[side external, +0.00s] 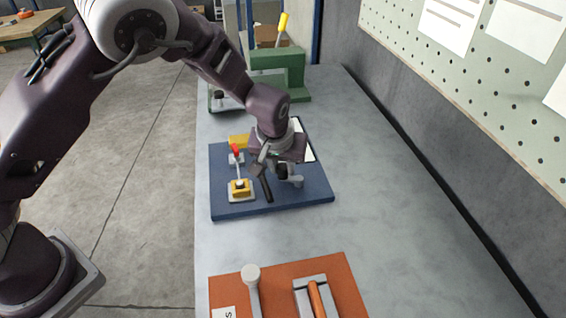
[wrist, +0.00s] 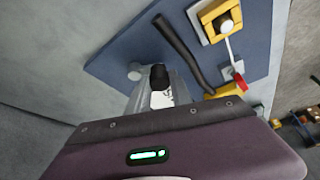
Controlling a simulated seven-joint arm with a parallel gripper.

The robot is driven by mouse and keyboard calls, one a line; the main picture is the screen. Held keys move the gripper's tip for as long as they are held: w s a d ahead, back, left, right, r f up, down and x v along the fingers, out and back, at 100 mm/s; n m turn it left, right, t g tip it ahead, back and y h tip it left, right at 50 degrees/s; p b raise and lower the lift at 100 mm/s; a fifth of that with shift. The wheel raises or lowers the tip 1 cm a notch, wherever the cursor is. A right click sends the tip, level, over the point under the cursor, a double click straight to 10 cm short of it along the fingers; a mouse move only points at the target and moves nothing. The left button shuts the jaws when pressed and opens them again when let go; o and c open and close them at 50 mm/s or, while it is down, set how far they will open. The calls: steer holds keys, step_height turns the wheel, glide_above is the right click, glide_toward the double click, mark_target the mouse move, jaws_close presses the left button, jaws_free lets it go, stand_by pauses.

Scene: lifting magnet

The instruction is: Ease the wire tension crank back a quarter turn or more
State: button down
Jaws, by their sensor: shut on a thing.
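The wire tension crank (side external: 297,181) is a small grey crank on the blue board (side external: 235,209). Its grey round end also shows in the wrist view (wrist: 134,71). Its black knob (wrist: 160,76) sits between the fingertips in the wrist view. My gripper (side external: 281,167) points down over the board from above and is shut on the black knob; it also shows in the wrist view (wrist: 157,88). My wrist and fingers partly hide the crank in the side view. Its exact angle is hard to tell.
A black bar (side external: 267,189) lies close left of my gripper. A yellow block (side external: 241,187) carries a switch lever with a red end (side external: 236,150). A green machine (side external: 280,70) stands behind. An orange board (side external: 234,280) with handles lies in front. The right bench surface is clear.

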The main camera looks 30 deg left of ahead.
steer(key=shift+s+d+n, duration=0.2)
steer(key=shift+s+n, duration=0.05)
steer(key=shift+n, duration=0.55)
steer(key=shift+y, duration=0.3)
steer(key=c, duration=1.2)
jaws_free()
steer(key=v, duration=0.7)
